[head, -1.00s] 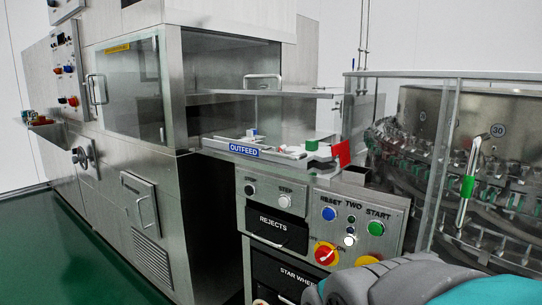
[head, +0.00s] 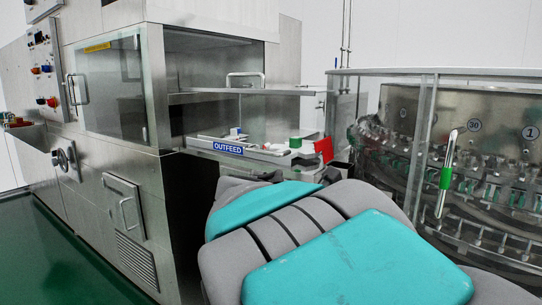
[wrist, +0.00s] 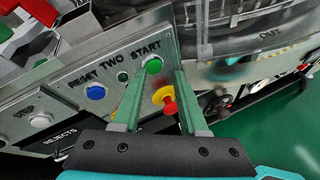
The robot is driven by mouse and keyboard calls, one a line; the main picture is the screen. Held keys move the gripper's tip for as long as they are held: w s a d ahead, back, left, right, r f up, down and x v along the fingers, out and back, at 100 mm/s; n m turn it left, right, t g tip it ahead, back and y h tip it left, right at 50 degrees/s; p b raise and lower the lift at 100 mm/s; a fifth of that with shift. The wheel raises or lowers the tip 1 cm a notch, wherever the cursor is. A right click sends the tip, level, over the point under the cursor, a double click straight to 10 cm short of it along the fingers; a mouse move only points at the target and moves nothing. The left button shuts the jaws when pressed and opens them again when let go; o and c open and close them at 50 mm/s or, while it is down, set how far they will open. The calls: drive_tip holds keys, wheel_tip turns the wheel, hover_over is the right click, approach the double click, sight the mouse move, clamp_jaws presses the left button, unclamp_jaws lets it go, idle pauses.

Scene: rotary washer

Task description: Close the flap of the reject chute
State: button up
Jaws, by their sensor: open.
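A red plate (head: 324,149) stands at the right end of the outfeed tray; it also shows at the top left of the wrist view (wrist: 42,10). Beside it there is a dark box-like opening (wrist: 82,27). I cannot tell for sure whether the red plate is the reject chute's flap. My gripper (wrist: 158,80) is open and empty, its two green fingers over the control panel, around the green START button and yellow-red knob in the picture. I cannot tell whether they touch the panel. In the head view my arm hides the gripper and the panel.
The OUTFEED tray (head: 243,149) holds small white and green parts. The REJECTS drawer (wrist: 62,140) is partly seen at lower left. Green floor (head: 75,250) is free at left.

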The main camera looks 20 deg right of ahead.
sight(315, 147)
drive_tip(key=w+a+r+n+t+h, duration=0.2)
drive_tip(key=w+a+r+n+t, duration=0.45)
drive_tip(key=w+r+n, duration=0.35)
drive_tip(key=shift+m+g, duration=0.3)
drive_tip(key=shift+g, duration=0.15)
drive_tip(key=x, duration=0.2)
drive_tip(key=r+x, duration=0.1)
drive_tip(key=x, duration=0.4)
drive_tip(key=shift+w+d+r, duration=0.1)
drive_tip(key=shift+r, duration=0.15)
drive_tip(key=shift+c, duration=0.4)
clamp_jaws()
